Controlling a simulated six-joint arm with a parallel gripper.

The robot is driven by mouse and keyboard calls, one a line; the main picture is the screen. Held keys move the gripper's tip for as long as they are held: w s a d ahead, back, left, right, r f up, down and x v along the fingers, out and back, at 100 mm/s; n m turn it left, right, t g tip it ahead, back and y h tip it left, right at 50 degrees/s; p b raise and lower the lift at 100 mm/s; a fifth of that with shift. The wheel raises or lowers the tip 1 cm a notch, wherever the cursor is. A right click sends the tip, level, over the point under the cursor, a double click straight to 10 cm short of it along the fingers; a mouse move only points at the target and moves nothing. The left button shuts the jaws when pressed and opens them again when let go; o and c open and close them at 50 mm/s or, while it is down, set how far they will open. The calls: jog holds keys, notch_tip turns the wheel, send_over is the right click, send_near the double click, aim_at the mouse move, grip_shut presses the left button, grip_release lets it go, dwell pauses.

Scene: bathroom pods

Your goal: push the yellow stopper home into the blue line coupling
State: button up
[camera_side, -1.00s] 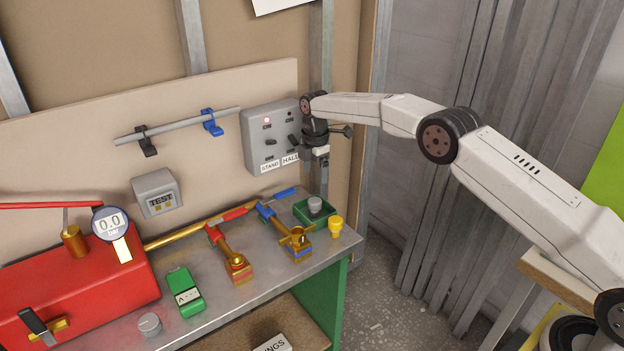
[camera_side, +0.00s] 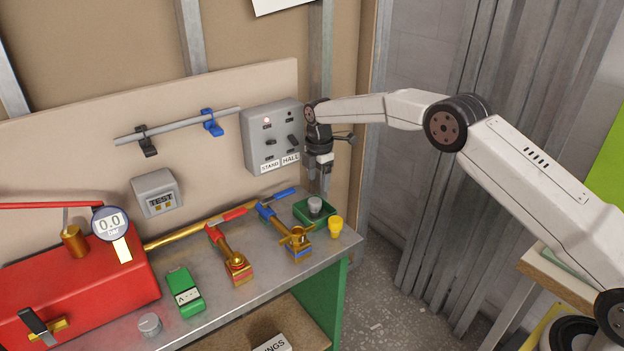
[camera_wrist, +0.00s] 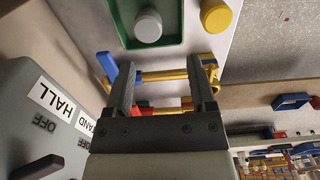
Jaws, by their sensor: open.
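The yellow stopper (camera_side: 335,226) stands upright near the bench's right end, beside the green tray. My gripper (camera_side: 321,182) is open and empty, pointing down above the back of the tray. Its spread fingers (camera_wrist: 160,78) hold nothing in the wrist view.
A grey stopper (camera_side: 315,205) sits in the green tray (camera_side: 328,219). The grey switch box (camera_side: 270,140) is close to my gripper's left. A red-banded brass fitting (camera_side: 238,268) and a green device (camera_side: 184,292) lie further left. The bench's right edge is near the yellow stopper.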

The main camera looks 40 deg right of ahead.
send_over(336, 219)
notch_tip(336, 219, down, 3)
jog(key=shift+s+f, duration=0.1)
jog(key=shift+f, duration=0.1)
jog(key=shift+f, duration=1.3)
jog(key=shift+f, duration=0.1)
jog(key=shift+f, duration=2.5)
grip_shut()
